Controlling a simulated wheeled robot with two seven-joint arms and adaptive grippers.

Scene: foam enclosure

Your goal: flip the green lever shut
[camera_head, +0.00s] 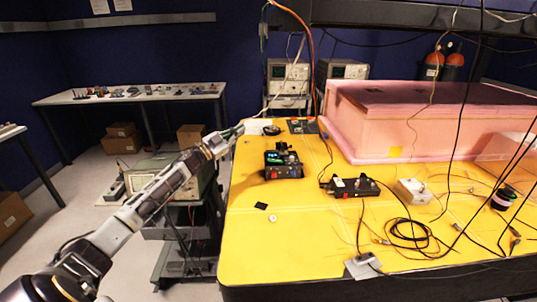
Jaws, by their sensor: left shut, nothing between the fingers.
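My left arm reaches in from the lower left, and its gripper (238,130) is shut and empty at the left edge of the yellow table (290,240), near the table's far corner. A black device (284,162) with a red button and a small patch of green stands on the table, to the right of and nearer than the gripper, apart from it. I cannot make out a green lever for certain at this size. My right gripper is not in view.
A pink foam box (400,125) fills the table's back right. A black box with knobs (352,187), a pale box (413,191) and loose cables (408,234) lie in front of it. The table's front left is mostly clear. A cart with instruments (180,215) stands left of the table.

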